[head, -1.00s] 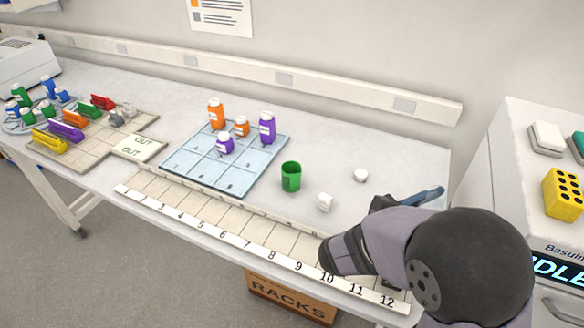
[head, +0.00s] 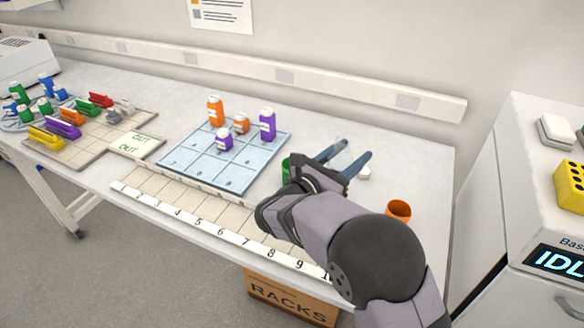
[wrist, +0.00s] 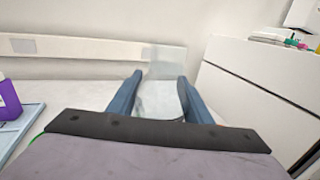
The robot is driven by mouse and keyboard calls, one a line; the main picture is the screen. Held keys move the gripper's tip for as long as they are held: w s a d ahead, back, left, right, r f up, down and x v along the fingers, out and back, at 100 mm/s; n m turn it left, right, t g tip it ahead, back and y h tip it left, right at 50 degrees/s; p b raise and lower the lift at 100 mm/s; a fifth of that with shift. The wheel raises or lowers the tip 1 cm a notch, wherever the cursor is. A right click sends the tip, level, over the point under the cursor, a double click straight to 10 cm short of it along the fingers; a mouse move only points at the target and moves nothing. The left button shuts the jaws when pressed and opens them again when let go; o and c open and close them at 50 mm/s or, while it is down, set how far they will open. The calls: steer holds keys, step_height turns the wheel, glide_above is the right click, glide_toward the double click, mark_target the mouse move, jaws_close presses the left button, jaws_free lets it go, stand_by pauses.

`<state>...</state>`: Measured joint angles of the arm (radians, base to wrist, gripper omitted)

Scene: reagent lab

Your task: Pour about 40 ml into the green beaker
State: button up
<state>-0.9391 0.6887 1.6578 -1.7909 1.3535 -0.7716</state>
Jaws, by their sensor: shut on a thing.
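The green beaker (head: 286,170) stands on the bench just right of the blue grid tray. My arm hides most of it in the head view, and only a green sliver shows at the lower left of the wrist view. My gripper (head: 346,158) is above the bench, just right of the beaker. In the wrist view its blue fingers (wrist: 160,98) are shut on a pale, see-through vessel (wrist: 158,92). The vessel's contents and fill level cannot be made out. An orange beaker (head: 398,210) stands to the right, near my arm.
The blue tray (head: 177,161) holds orange and purple bottles. A numbered strip (head: 215,229) runs along the front edge. A white machine (head: 500,210) stands at the right.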

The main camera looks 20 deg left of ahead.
steer(key=s+a+r+n+y+b, duration=0.1)
steer(key=a+y, duration=0.1)
steer(key=a, duration=0.5)
steer(key=a+n+t+y+b, duration=0.1)
steer(key=a+n+y, duration=0.15)
steer(key=a, duration=0.45)
steer(key=s+a+r+n+y+b, duration=0.1)
steer(key=a+y, duration=0.2)
steer(key=a, duration=0.5)
step_height(320, 180, down, 8)
steer(key=shift+w+d+r, duration=0.15)
steer(key=shift+w, duration=0.1)
steer(key=shift+r+h, duration=0.1)
steer(key=shift+h, duration=0.15)
